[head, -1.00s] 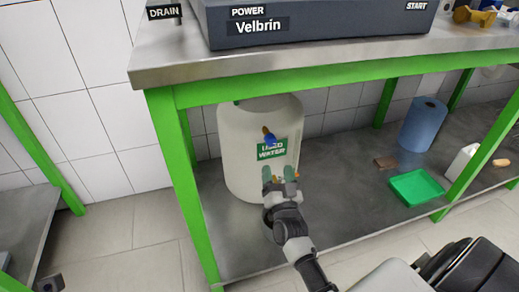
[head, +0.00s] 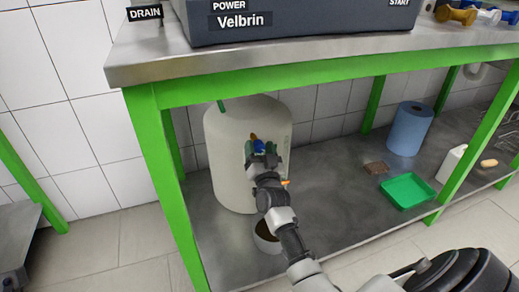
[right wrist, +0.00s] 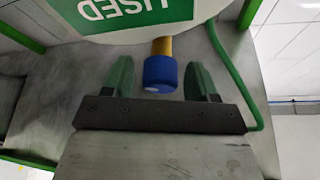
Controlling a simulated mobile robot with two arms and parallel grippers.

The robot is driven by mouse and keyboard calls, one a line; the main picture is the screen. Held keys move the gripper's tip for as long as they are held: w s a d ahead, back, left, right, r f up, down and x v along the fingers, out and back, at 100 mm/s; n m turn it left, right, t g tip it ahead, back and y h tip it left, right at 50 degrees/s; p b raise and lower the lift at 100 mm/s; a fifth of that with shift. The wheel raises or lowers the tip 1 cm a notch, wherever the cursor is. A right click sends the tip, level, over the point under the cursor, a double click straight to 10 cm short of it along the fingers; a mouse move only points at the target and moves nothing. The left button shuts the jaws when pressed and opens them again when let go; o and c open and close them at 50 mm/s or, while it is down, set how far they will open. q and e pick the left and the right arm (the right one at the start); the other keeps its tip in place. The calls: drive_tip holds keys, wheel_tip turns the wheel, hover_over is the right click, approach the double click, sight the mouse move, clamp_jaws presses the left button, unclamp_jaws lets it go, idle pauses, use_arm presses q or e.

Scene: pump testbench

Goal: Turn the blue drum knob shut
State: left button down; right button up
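The white drum (head: 226,170) stands on the lower shelf under the bench. Its blue knob (head: 259,146) is on the drum's front, partly hidden by my right gripper (head: 263,160) in the head view. In the right wrist view the blue knob (right wrist: 160,75) sits on a brass stem (right wrist: 161,47), below the drum's green label (right wrist: 120,10). My right gripper (right wrist: 163,82) is open, with one green finger on each side of the knob. Gaps show between the knob and both fingers. My left gripper is not in view.
A round bowl (head: 264,240) stands on the shelf below the drum, partly behind my right arm. A green bench leg (head: 168,200) stands left of the drum.

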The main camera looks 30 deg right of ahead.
drive_tip(key=c, duration=0.8)
